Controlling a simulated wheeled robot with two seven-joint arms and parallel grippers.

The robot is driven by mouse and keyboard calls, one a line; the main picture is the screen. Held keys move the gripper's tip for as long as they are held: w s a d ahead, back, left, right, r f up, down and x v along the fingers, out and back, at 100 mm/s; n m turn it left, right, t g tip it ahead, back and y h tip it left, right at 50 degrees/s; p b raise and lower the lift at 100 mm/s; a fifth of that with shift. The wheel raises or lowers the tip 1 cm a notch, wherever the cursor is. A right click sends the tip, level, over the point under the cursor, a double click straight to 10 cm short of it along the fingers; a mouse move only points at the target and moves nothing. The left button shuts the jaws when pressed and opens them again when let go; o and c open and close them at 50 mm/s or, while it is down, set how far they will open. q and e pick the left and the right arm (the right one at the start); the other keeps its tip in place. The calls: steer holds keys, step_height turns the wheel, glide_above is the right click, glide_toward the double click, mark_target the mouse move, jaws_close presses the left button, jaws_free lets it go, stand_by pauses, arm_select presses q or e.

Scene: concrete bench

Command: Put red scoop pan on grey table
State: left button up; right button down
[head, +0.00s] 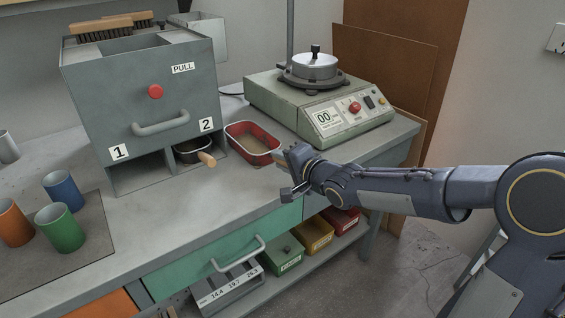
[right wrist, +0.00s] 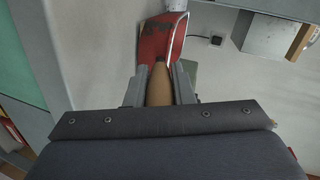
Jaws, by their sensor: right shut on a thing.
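The red scoop pan (head: 250,141) is in the head view, just right of the grey dispenser, with a sandy-brown inside. My right gripper (head: 291,172) is at its right front. In the right wrist view, the right gripper (right wrist: 158,88) is shut on the pan's wooden handle, and the scuffed red pan (right wrist: 154,43) shows beyond the fingers. I cannot tell whether the pan touches the grey table (head: 225,197) or hangs just above it. My left gripper is not in view.
The dispenser (head: 140,80) has a black pan (head: 190,152) with a wooden handle in bay 2; bay 1 looks empty. A green-grey scale (head: 320,110) stands behind right. Several coloured cups (head: 60,228) are at left. The tabletop before the dispenser is clear.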

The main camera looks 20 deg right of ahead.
steer(key=c, duration=1.3)
jaws_free()
steer(key=shift+f, duration=0.1)
steer(key=shift+o, duration=0.2)
